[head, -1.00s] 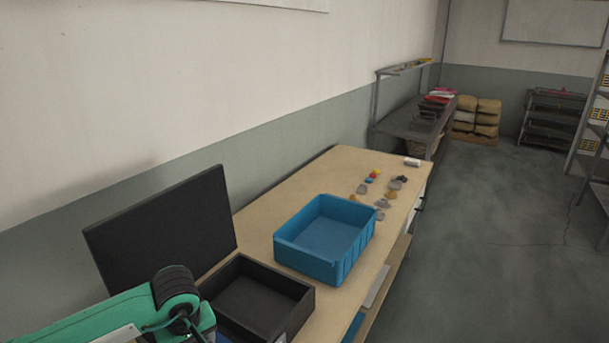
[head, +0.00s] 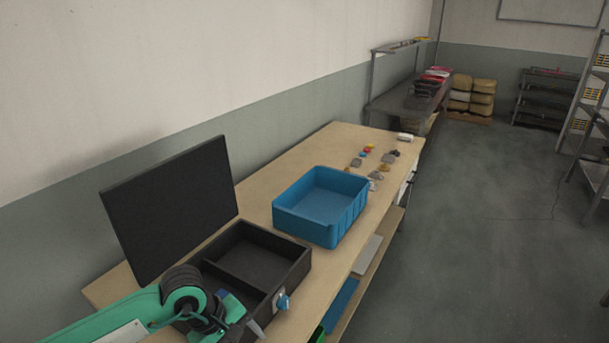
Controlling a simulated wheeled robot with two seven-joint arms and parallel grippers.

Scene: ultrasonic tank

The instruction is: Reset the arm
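My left arm comes in from the lower left, green with dark joints. Its gripper (head: 245,321) is at the bottom of the head view, in front of the black tank (head: 297,272) and over its near left part. The fingers are small and partly hidden by the wrist, so I cannot tell whether they are open or shut. I see nothing clearly held. The black tank stands on the wooden table, with a blue knob (head: 282,301) on its front side. My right gripper is not in view.
A blue bin (head: 322,232), empty as far as I see, stands on the table (head: 262,214) beyond the tank. A dark upright panel (head: 170,208) stands behind the tank. Several small coloured and grey pieces (head: 376,164) lie at the table's far end. Open floor lies to the right.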

